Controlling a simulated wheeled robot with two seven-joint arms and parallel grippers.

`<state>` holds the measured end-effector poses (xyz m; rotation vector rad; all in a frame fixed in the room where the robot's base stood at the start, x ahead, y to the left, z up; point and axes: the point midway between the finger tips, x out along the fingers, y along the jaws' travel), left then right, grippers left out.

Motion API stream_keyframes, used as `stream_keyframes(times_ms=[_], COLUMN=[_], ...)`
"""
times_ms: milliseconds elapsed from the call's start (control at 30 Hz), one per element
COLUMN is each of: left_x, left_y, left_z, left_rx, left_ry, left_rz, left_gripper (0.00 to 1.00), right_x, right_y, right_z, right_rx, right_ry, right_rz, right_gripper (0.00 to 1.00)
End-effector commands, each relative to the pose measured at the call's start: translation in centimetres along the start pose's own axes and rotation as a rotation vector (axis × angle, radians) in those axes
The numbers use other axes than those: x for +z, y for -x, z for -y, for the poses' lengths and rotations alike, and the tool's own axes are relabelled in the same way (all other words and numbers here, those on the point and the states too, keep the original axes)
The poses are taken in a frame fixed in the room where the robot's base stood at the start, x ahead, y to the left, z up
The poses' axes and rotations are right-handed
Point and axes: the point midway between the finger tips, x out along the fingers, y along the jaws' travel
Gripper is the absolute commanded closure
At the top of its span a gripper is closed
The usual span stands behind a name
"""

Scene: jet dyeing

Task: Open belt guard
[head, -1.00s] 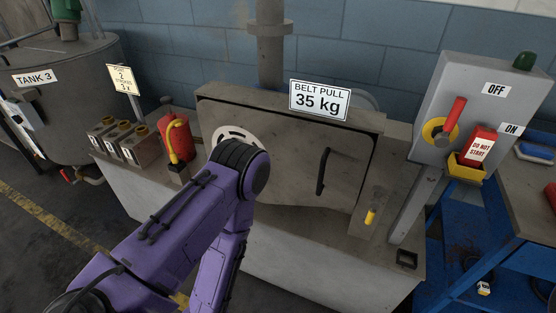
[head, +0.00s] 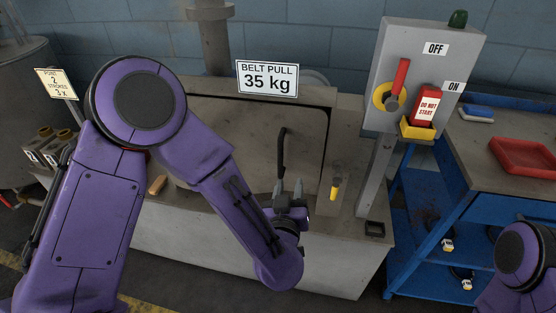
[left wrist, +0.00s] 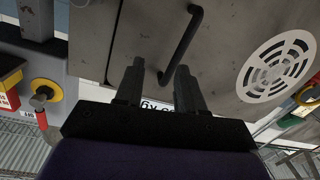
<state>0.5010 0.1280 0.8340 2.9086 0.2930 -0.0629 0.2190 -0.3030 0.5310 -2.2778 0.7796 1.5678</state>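The belt guard (head: 225,125) is a grey metal door on the front of the machine and looks closed. Its dark bar handle (head: 281,155) stands upright near the right side. My left gripper (head: 288,187) is open just below the handle's lower end. In the left wrist view the two fingers of the left gripper (left wrist: 158,80) are apart and the handle (left wrist: 182,45) shows ahead, its end in the gap between them in the picture. I cannot tell whether they touch. My right gripper is out of view; only part of the right arm shows at lower right.
A sign (head: 267,79) reads "BELT PULL 35 kg" above the guard. A yellow-tipped pin or latch (head: 334,188) is right of the door. A switch box (head: 425,75) with a red lever and "DO NOT START" tag stands further right, beside a blue bench (head: 480,200).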

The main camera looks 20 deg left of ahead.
Motion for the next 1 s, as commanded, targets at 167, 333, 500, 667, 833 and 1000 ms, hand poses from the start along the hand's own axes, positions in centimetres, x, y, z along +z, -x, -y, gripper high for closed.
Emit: stream_keyframes(times_ms=[167, 333, 500, 667, 833, 1000], left_x=[-1.9, -2.1, -2.4, -2.6, -2.7, -2.7], left_y=[0.1, -1.7, -5.6, -8.6, -10.1, -10.3], left_z=[1.6, 1.9, 2.4, 2.7, 2.8, 2.8], left_rx=[-0.112, -0.120, -0.122, -0.119, -0.115, -0.114], left_ry=[-0.179, -0.208, -0.208, -0.209, -0.210, -0.211], left_rz=[-0.082, -0.079, -0.078, -0.078, -0.079, -0.078], left_gripper=[0.62, 0.62, 0.62, 0.62, 0.62, 0.62], right_x=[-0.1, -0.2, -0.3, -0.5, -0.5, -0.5], right_y=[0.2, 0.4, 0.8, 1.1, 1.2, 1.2], right_z=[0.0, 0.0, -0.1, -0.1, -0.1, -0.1], right_rx=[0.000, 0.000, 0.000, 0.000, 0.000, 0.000], right_ry=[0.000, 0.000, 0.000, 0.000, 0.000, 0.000], right_rz=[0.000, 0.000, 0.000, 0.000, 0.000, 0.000], right_gripper=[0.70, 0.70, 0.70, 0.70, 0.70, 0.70])
